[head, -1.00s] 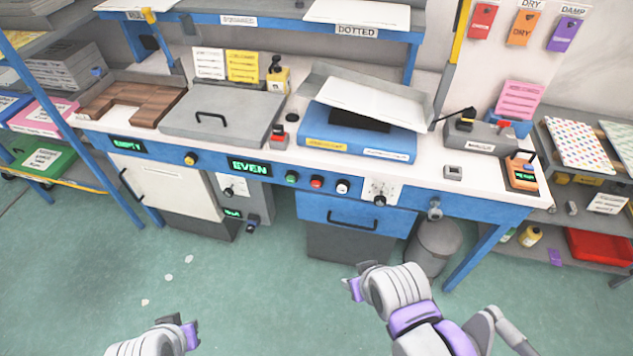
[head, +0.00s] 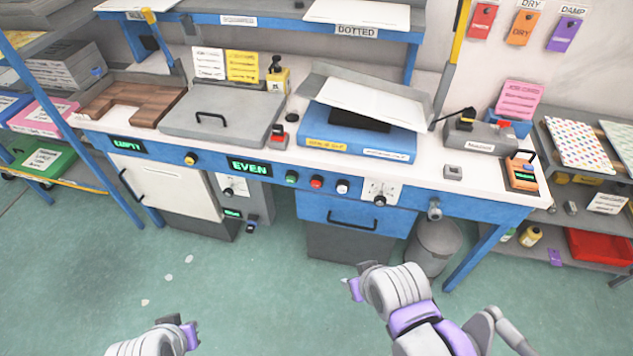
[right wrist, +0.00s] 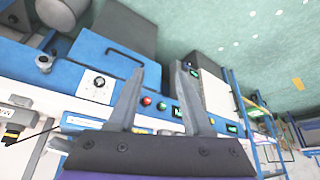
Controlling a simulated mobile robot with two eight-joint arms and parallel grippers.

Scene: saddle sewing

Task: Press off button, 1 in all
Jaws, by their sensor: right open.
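A row of round buttons sits on the blue front panel of the workbench: a green button (head: 291,177), a red button (head: 317,182) and a white button (head: 342,186). No label shows which one is the off button. The red button (right wrist: 146,101) and green button (right wrist: 161,106) also show between my right fingers in the right wrist view. My right gripper (head: 361,281) is open and empty, in front of the bench and below the panel. It also shows in the right wrist view (right wrist: 157,80). My left gripper (head: 190,332) is low at the left, apart from the bench; its jaws are unclear.
The lit EVEN display (head: 250,168) is left of the buttons, and a dial (head: 380,190) is right of them. A drawer (head: 352,218) is below. A grey bin (head: 434,248) stands under the bench. The floor in front is clear.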

